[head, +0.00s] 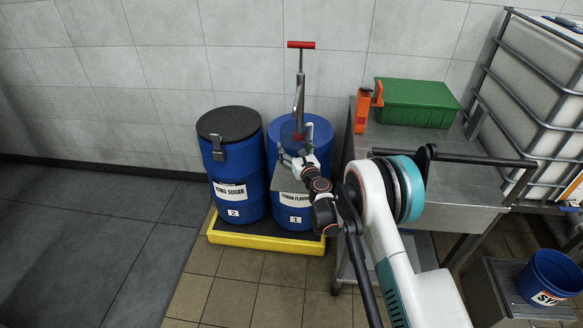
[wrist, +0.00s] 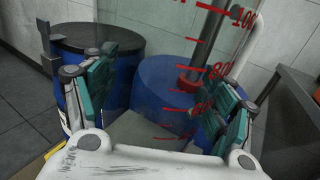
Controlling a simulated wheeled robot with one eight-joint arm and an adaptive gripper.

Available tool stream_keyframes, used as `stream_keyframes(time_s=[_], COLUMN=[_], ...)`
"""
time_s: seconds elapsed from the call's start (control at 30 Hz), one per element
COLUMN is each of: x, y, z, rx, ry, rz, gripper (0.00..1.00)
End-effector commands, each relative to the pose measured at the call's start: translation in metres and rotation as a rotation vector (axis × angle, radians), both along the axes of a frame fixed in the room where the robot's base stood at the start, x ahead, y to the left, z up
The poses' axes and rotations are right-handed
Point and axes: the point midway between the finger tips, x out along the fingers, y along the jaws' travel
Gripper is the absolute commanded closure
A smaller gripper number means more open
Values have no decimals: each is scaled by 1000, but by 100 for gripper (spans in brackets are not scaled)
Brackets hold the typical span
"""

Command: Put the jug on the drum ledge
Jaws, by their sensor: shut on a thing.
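The jug is see-through with red graduation marks (wrist: 216,71); it fills the space between my fingers in the wrist view. My gripper (wrist: 160,95) is shut on the jug, with green pads on both sides. In the head view my gripper (head: 299,161) is in front of the blue drum labelled 1 (head: 294,205), above its ledge. The drum ledge (head: 286,183) is a grey plate at the drum's front, partly hidden by my wrist. It also shows in the wrist view (wrist: 137,132), below the jug. I cannot tell the gap between jug and ledge.
A pump with a red handle (head: 300,45) rises from drum 1. A black-lidded blue drum 2 (head: 231,170) stands to its left on the same yellow pallet (head: 262,241). A steel table (head: 440,165) with a green box (head: 415,102) stands close on the right.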

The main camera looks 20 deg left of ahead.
Motion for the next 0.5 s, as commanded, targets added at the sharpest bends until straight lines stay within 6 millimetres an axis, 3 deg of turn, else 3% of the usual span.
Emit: stream_keyframes(time_s=[0.03, 0.1, 0.5], x=[0, 0, 0], y=[0, 0, 0], z=[-14, -24, -65], rx=[0, 0, 0], ry=[0, 0, 0], rz=[0, 0, 0], gripper=[49, 49, 49])
